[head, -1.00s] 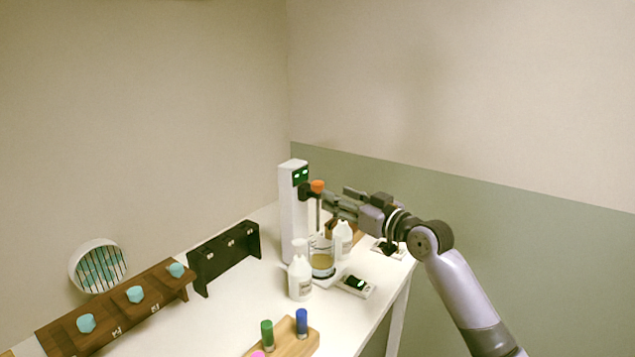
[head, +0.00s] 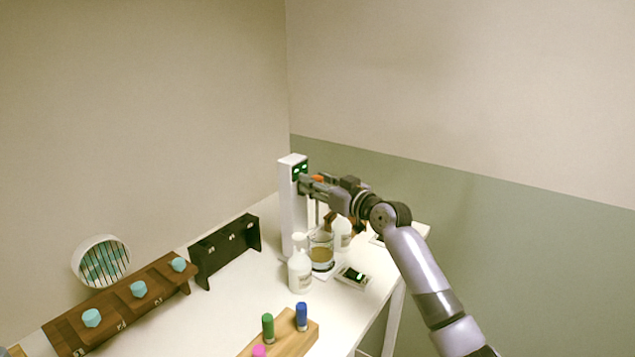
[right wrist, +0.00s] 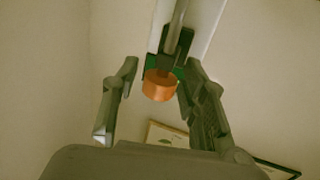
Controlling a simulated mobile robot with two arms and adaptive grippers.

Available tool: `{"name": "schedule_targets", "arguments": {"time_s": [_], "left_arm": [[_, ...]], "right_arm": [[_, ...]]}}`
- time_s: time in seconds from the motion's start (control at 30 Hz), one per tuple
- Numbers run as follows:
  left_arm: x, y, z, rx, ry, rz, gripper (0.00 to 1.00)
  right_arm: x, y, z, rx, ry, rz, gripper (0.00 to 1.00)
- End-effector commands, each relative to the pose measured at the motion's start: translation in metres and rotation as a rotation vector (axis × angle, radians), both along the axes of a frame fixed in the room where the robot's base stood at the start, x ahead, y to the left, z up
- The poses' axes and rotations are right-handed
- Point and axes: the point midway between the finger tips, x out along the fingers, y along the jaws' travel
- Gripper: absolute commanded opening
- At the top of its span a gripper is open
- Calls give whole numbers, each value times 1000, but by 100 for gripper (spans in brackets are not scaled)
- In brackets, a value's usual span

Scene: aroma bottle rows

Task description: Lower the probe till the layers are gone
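A white column (head: 290,215) with a small green display (head: 300,169) stands on the white table. The probe's orange knob (head: 318,178) is at its upper front, partly hidden by my right gripper (head: 307,186). The thin probe rod (head: 317,214) hangs below, over a glass beaker (head: 321,252) of yellowish-brown liquid. Separate layers cannot be made out. In the right wrist view, my right gripper (right wrist: 158,68) is open, with the orange knob (right wrist: 160,87) between its spread fingers and gaps on both sides. My left gripper is not in view.
White bottles (head: 300,272) stand close to the beaker. A small device with a green display (head: 353,277) lies to its right. A black rack (head: 224,250), a brown rack with teal caps (head: 120,305) and a wooden block with colored vials (head: 285,337) are further left and nearer.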

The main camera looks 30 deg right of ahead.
Motion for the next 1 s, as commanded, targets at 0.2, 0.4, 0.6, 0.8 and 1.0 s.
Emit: {"name": "schedule_targets", "arguments": {"time_s": [0.2,0.4,0.6,0.8,1.0], "left_arm": [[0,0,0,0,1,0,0],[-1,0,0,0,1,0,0],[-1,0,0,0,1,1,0],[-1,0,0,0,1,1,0],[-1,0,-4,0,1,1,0]], "right_arm": [[0,-1,0,0,0,-1,23],[0,-2,1,-1,-2,-3,10],[0,-3,1,-2,-3,-5,0],[0,-3,2,-2,-4,-7,0],[0,-4,-2,-4,-6,-8,0]]}}
